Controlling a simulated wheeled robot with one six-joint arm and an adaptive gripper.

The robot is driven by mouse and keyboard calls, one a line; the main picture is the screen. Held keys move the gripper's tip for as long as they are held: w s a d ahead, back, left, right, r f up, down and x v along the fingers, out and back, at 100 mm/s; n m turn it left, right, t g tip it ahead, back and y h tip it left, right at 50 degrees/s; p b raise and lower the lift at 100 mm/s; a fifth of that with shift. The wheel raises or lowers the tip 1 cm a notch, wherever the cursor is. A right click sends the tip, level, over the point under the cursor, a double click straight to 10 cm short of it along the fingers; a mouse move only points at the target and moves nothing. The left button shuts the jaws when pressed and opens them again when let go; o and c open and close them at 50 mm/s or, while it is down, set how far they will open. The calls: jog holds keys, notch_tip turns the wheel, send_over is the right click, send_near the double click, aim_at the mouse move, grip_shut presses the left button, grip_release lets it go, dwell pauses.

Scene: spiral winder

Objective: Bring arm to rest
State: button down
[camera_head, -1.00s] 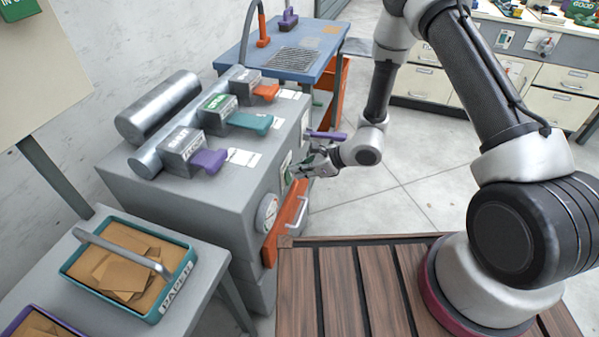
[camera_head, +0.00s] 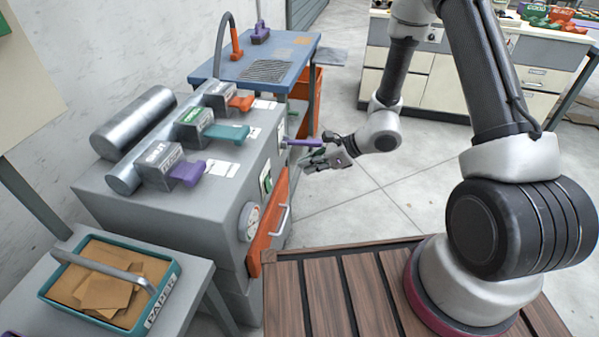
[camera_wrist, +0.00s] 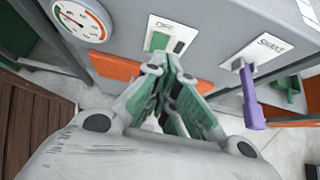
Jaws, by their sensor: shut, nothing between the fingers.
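My gripper (camera_head: 318,165) is shut and empty, in front of the grey winder machine (camera_head: 215,215). In the wrist view my gripper (camera_wrist: 172,75) has its green-padded fingers together, pointing at the machine's front panel. The fingers overlap the lower part of a green switch (camera_wrist: 160,41) in that view; whether they touch it I cannot tell. A purple lever (camera_wrist: 250,100) sticks out to the right of the fingers, beneath a labelled plate. In the head view the purple lever (camera_head: 303,142) shows just above and left of my gripper.
A round gauge (camera_head: 249,221) and an orange drawer (camera_head: 270,225) with a handle are on the machine's front. A paper tray (camera_head: 165,290) stands at lower left. A blue table (camera_head: 255,68) is behind the machine. Floor right of my gripper is clear.

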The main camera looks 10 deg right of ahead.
jog(key=shift+s+d+r, duration=0.1)
jog(key=shift+d+r, duration=0.15)
jog(key=shift+r, duration=0.05)
jog(key=s+d+r+n+g+h, duration=0.1)
jog(key=s+d+r+n+g, duration=0.25)
jog(key=s+n, duration=0.3)
jog(key=s+d+r+n+g, duration=0.3)
jog(key=s+d+r+n, duration=0.15)
jog(key=s, duration=0.35)
jog(key=s+d+r+n+t+h, duration=0.2)
jog(key=d+r+n+h, duration=0.1)
jog(key=d+r, duration=0.3)
jog(key=s+d+r+n+t+h, duration=0.2)
jog(key=d+r, duration=0.4)
jog(key=r, duration=0.4)
jog(key=s+d+r+n+t+h, duration=0.3)
jog(key=d+r+n, duration=0.3)
jog(key=r, duration=0.3)
jog(key=shift+s+h, duration=0.4)
jog(key=shift+s, duration=0.25)
jog(key=shift+r, duration=0.1)
